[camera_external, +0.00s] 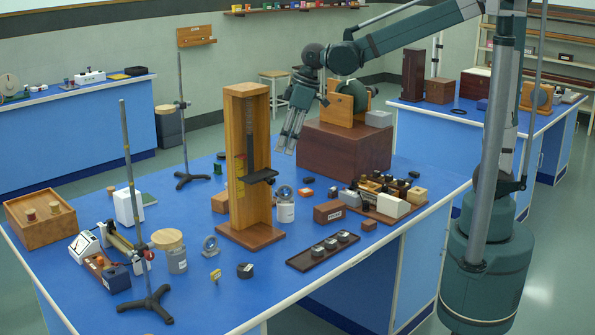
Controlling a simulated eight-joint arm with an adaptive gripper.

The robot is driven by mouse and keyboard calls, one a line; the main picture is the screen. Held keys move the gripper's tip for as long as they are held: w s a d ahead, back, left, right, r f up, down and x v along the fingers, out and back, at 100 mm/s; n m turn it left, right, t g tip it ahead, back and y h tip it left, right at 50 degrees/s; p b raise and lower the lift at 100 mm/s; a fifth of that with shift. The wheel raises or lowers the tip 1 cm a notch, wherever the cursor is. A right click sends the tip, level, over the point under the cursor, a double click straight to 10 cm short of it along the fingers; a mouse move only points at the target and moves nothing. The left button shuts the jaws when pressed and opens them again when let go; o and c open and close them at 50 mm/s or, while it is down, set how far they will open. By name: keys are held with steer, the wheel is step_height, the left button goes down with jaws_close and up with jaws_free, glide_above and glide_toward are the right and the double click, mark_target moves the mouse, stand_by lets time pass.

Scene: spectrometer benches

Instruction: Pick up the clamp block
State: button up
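I cannot tell for sure which thing is the clamp block. Small blocks in view are a dark red labelled block (329,213), a small wooden block (220,203) beside the tall wooden stand, and a grey block (378,119) on the dark red box.
The tall wooden stand (262,205) rises left of my gripper. Two rod stands (128,160) (181,110) stand on the left. A dark tray (322,250) with round weights lies in front. Small parts crowd the bench (300,295).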

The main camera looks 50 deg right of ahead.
steer(key=s+d+m+t+h, duration=0.1)
steer(key=s+d+m, duration=0.2)
steer(key=s+d, duration=0.55)
steer(key=s+d+m+t+h, duration=0.1)
steer(key=s+d+m+t, duration=0.15)
steer(key=d, duration=1.15)
steer(key=s+d+m+t+h, duration=0.1)
steer(key=s+d+m, duration=0.2)
steer(key=s+d, duration=0.55)
steer(key=w+d+f+n+g+p, duration=0.15)
steer(key=w+d+f+n, duration=0.25)
steer(key=w+d, duration=0.5)
steer(key=w+d+f+n+g, duration=0.3)
steer(key=w+d+f+n, duration=0.15)
steer(key=d, duration=0.85)
steer(key=d+f+n+g, duration=0.1)
steer(key=d+f+n, duration=0.1)
steer(key=d+f, duration=0.3)
steer(key=d+f+n, duration=0.3)
steer(key=d+f, duration=0.2)
steer(key=d, duration=0.2)
steer(key=w+d+f+n+g+p, duration=0.1)
steer(key=d+f+n, duration=0.1)
steer(key=d+f, duration=0.4)
steer(key=shift+w+d+f+g, duration=0.1)
steer(key=shift+d+g, duration=0.2)
steer(key=shift+d+f+n, duration=0.2)
steer(key=shift+f+n, duration=0.15)
steer(key=shift+n, duration=0.05)
steer(key=shift+f, duration=0.1)
